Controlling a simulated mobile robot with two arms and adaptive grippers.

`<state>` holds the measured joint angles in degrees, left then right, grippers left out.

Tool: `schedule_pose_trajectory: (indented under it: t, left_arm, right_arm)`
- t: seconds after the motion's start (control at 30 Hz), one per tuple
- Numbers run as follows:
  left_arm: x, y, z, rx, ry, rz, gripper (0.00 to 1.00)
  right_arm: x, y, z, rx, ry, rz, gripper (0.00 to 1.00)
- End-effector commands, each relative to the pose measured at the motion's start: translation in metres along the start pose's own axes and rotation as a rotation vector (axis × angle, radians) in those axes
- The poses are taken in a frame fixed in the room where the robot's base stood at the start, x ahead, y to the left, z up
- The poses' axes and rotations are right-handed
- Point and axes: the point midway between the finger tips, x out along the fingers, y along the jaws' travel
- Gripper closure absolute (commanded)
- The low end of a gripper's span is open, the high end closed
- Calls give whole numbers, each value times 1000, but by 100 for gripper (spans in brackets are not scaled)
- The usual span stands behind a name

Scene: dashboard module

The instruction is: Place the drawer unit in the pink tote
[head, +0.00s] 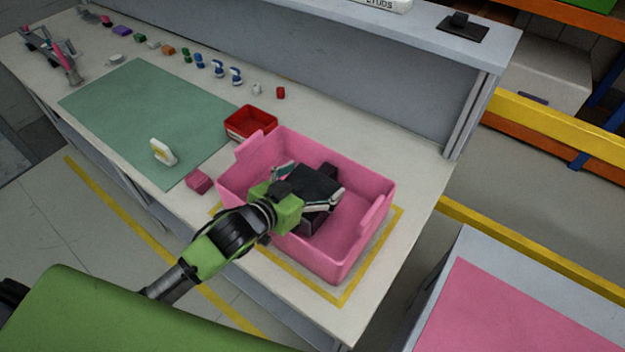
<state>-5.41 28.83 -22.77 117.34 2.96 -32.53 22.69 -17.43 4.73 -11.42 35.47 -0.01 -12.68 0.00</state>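The pink tote (357,255) stands on the front right of the workbench, inside a yellow-outlined area. A dark drawer unit (316,184) is inside the tote's outline, towards its middle. I cannot tell whether it touches the tote floor. My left gripper (318,184) reaches over the tote's near left wall. Its fingers lie along two opposite sides of the dark unit and appear closed on it. The gripper's body hides part of the unit and of the tote's near wall. My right gripper is not in view.
A red bin (249,122) stands behind the tote, and a pink block (199,181) is beside its left wall. A white-yellow item (163,151) is on the green mat (125,112). Several small parts line the bench's back. A pink-topped table (480,315) is at lower right.

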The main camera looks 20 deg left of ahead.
Motion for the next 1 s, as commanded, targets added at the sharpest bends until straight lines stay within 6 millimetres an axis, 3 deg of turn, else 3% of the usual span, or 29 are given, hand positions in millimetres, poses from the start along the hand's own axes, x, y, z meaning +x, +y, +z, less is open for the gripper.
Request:
schedule_pose_trajectory:
  t: [0.03, 0.33, 0.47, 1.0]
  left_arm:
    - [1, 2, 18, 0, -33, 1, 0]
    - [0, 3, 18, 2, -36, 2, 0]
    - [-3, 2, 7, 4, -34, 2, 0]
    - [-104, 1, 0, 1, -22, 1, 0]
  right_arm:
    - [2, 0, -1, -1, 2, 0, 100]
    - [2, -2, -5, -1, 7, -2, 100]
    - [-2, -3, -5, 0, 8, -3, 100]
    - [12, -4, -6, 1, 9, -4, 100]
